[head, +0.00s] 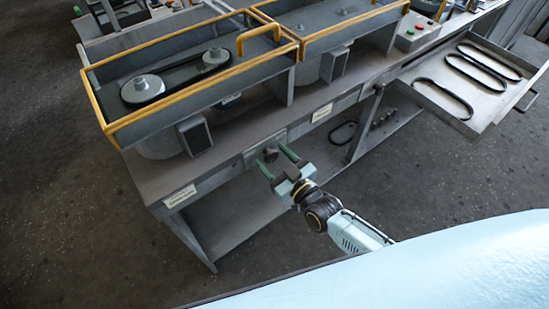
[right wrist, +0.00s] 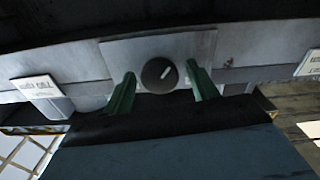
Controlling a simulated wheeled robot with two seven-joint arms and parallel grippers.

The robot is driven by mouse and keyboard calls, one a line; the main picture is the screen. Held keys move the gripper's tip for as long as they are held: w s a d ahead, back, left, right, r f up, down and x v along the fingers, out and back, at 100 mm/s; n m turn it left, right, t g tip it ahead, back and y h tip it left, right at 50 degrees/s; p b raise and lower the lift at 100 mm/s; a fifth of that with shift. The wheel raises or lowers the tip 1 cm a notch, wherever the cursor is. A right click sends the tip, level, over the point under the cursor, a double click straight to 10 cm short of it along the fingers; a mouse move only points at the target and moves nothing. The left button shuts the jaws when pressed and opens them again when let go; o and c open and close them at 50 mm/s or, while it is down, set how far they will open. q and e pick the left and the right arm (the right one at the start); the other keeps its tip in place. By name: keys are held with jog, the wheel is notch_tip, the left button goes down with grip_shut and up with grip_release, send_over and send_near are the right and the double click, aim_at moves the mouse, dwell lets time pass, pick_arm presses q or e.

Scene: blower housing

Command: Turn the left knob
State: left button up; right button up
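The left knob (head: 271,154) is a dark round knob on a grey plate on the front edge of the workbench. In the right wrist view the knob (right wrist: 159,75) shows a white pointer line tilted toward the upper right. My right gripper (head: 277,159) has green fingers spread apart in front of the knob. In the right wrist view its fingertips (right wrist: 160,83) stand to the left and right of the knob, with a gap on each side. Nothing is held. My left gripper is not in view.
The grey workbench (head: 160,176) carries yellow-railed blower housings (head: 115,127) with belts and pulleys. White labels (head: 180,196) sit along its front edge. An open drawer (head: 425,97) with black belts juts out at the right. The floor (head: 80,240) at the left is clear.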

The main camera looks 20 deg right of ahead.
jog(key=c, duration=0.8)
jog(key=shift+m, duration=1.4)
jog(key=shift+c, duration=0.2)
jog(key=o, duration=1)
jog(key=shift+c, duration=0.2)
jog(key=p+v, duration=0.1)
jog(key=v, duration=1.2)
jog(key=shift+s, duration=0.2)
